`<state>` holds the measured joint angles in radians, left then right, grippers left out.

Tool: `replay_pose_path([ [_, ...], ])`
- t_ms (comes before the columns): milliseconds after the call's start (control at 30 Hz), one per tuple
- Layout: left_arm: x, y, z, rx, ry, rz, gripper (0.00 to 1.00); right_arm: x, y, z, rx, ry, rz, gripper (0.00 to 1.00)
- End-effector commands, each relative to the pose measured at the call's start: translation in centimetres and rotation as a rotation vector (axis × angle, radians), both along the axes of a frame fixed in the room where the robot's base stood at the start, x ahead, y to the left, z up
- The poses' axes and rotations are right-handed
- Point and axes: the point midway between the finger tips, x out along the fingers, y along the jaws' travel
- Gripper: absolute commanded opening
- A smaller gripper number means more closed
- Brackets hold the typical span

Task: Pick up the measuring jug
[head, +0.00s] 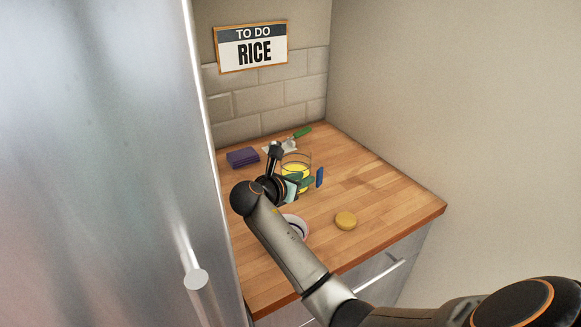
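The measuring jug (304,158) is a clear vessel with yellow contents, standing upright on the wooden counter. A small blue upright piece (320,177) shows at its right side; I cannot tell whether it is the jug's handle. My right gripper (291,176) comes in from the lower right, at the jug's near left side, and covers part of it. Dark and green parts of the gripper overlap the jug in the picture. Whether the fingers touch it, or how far apart they are, is unclear. My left gripper is not in view.
A purple block (243,157) and a green-handled tool (301,132) lie near the back wall. A white round dish (296,224), partly behind my arm, and a yellow disc (346,220) lie in front. A tall steel front (100,160) bounds the left; the counter's right side is clear.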

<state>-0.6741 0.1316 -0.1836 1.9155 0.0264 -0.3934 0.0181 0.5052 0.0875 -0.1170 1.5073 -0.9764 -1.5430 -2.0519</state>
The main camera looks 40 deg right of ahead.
Motion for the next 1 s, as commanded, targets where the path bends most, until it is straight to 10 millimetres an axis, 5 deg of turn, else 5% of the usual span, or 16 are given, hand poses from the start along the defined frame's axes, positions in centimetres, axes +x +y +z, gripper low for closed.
replay_pose_path([
  [300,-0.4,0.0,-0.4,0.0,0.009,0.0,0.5,1.6,-4.8,-2.1,0.0,0.001,-0.003,0.27],
  [1000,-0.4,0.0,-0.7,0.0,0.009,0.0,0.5,3.4,-10.7,-4.8,0.001,-0.002,-0.001,0.27],
])
